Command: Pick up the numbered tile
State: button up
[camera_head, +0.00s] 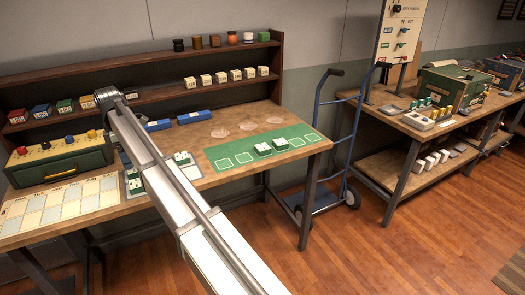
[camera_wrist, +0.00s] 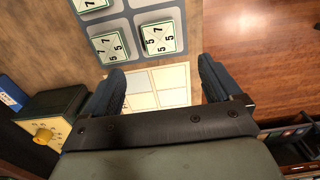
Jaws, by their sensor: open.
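Numbered tiles, white-faced with green edges, lie in a grey tray (camera_wrist: 133,28) in the wrist view. One tile (camera_wrist: 158,38) shows 5s and 7s. A second tile (camera_wrist: 108,45) lies to its left, and a third (camera_wrist: 92,4) is cut by the top edge. My gripper (camera_wrist: 160,82) is open and empty, its fingers apart in the picture below the tiles and not around any. In the head view my arm hides part of the tray (camera_head: 150,187), and tiles (camera_head: 182,157) show beside it. Two more tiles (camera_head: 262,149) (camera_head: 280,144) sit on the green mat (camera_head: 225,152).
A pale grid card (camera_wrist: 170,88) shows between my fingers. A green box with a yellow knob (camera_wrist: 45,133) is at left. In the head view, shelves (camera_head: 150,102) stand behind the workbench, and a blue hand truck (camera_head: 318,200) stands to its right.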

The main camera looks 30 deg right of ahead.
jog(key=w+d+m, duration=0.3)
jog(key=d, duration=2.2)
jog(key=r+m, duration=0.1)
jog(key=m, duration=0.1)
send_over(263, 147)
jog(key=f+n, duration=0.1)
jog(key=f, duration=0.1)
jog(key=f+n, duration=0.2)
jog(key=f, duration=0.1)
jog(key=f+n, duration=0.2)
jog(key=f, duration=0.1)
jog(key=shift+a, duration=0.4)
jog(key=shift+w+d+f, duration=0.1)
jog(key=shift+d+f, duration=0.1)
jog(key=shift+f, duration=1.2)
jog(key=shift+w+d+f, duration=0.1)
jog(key=shift+d+f, duration=0.1)
jog(key=shift+f, duration=1.15)
jog(key=c, duration=1.2)
jog(key=shift+c, duration=0.2)
